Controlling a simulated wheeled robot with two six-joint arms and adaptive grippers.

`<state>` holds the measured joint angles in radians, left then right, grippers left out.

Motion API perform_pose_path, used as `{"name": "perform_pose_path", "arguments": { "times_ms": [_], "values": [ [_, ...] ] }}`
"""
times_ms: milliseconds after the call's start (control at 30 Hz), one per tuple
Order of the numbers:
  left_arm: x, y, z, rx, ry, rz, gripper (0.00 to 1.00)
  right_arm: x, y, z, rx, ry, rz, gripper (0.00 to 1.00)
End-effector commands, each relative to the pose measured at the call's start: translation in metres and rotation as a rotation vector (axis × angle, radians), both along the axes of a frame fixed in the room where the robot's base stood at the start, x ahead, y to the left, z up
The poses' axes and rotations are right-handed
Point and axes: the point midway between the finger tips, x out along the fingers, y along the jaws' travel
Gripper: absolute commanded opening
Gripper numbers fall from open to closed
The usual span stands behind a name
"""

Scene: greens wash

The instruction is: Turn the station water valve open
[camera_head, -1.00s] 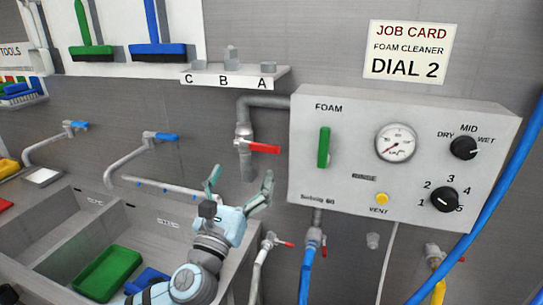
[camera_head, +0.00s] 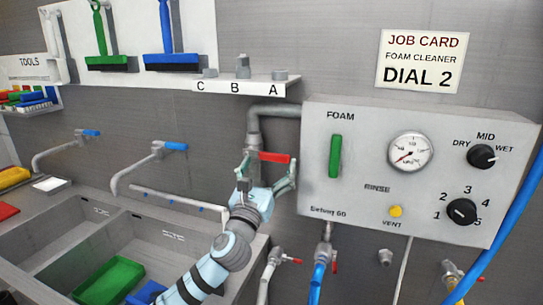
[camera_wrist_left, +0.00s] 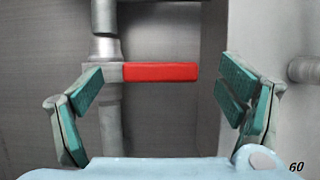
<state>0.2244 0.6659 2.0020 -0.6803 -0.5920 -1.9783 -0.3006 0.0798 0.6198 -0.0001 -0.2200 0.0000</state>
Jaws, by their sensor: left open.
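The water valve's red lever handle (camera_head: 274,157) sticks out level to the right from the grey vertical pipe (camera_head: 252,135), left of the foam panel. In the left wrist view the red handle (camera_wrist_left: 160,72) lies crosswise between the fingers, with the pipe (camera_wrist_left: 108,115) left of centre. My left gripper (camera_head: 266,172) is open, its green-padded fingers on either side of the handle; it also shows in the left wrist view (camera_wrist_left: 160,100). It holds nothing, and I cannot tell whether it touches the handle. My right gripper is not in view.
The foam panel (camera_head: 350,195) with gauge and knobs stands close to the right of my gripper. A shelf (camera_head: 235,87) marked C, B, A is above. Sinks (camera_head: 120,240) lie to the lower left. Smaller red-handled taps (camera_head: 291,261) and hoses are below the panel.

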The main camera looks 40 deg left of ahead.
Motion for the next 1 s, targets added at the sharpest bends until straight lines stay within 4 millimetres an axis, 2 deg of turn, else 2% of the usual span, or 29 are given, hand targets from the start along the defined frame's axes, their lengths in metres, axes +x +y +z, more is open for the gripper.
{"name": "perform_pose_path", "arguments": {
  "times_ms": [100,200,467,900,1000],
  "values": [
    [0.013,0.005,0.006,-0.001,0.0,0.001,0.88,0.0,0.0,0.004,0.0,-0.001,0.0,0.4],
    [0.018,0.006,0.008,0.0,0.0,0.0,0.88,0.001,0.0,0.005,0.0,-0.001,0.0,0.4],
    [0.019,0.006,0.007,0.0,0.001,-0.001,0.87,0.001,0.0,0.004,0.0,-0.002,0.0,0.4],
    [0.019,0.006,0.008,0.002,0.001,-0.001,0.18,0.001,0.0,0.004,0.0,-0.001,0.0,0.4],
    [0.02,0.006,0.008,0.0,-0.001,-0.001,0.18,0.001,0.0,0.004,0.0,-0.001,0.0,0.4]
  ]
}}
